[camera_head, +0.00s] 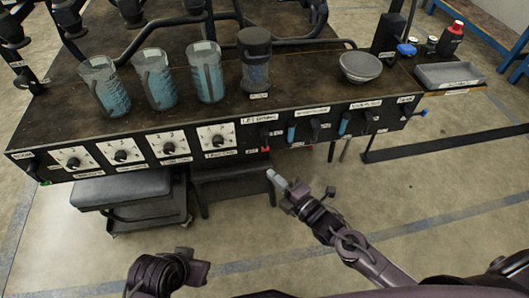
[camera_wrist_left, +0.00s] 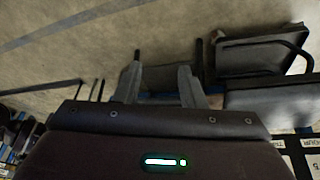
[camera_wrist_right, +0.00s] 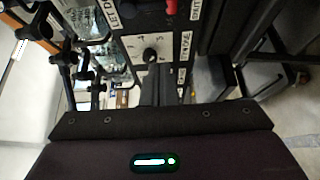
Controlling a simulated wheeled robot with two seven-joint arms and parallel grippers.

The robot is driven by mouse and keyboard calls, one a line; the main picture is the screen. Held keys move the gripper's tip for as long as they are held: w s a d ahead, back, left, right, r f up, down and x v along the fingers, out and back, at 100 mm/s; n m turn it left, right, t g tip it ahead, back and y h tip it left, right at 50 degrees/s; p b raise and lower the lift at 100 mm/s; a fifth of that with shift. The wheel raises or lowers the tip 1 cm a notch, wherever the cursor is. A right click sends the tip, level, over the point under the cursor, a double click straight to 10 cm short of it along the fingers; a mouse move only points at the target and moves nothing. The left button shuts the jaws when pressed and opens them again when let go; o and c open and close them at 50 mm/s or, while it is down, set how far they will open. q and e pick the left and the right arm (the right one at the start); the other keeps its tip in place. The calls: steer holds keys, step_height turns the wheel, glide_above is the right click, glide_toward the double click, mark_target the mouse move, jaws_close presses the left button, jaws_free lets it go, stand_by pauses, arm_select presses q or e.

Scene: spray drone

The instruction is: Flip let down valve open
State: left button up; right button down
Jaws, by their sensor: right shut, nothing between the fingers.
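The let down valve is on the front face of the black panel, by the "LET DOWN" label (camera_head: 258,119). In the right wrist view, a red lever (camera_wrist_right: 170,9) shows at the top edge beside the label (camera_wrist_right: 111,14), partly cut off. "OPEN" and "SHUT" labels are nearby. My right gripper (camera_head: 272,176) is shut and empty, in front of and below this panel section, apart from the lever. Its closed fingers (camera_wrist_right: 160,85) point at the panel. My left gripper (camera_wrist_left: 157,80) is open and empty, low at the front left, away from the panel.
Dials (camera_head: 122,155) and more levers (camera_head: 291,133) line the panel front. Several clear cups (camera_head: 154,78) of blue liquid, a dark-lidded container (camera_head: 255,60) and a metal bowl (camera_head: 360,67) stand on top. Dark stools (camera_head: 122,188) sit under the panel's left side.

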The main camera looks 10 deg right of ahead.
mark_target(264, 139)
steer(key=shift+w, duration=0.1)
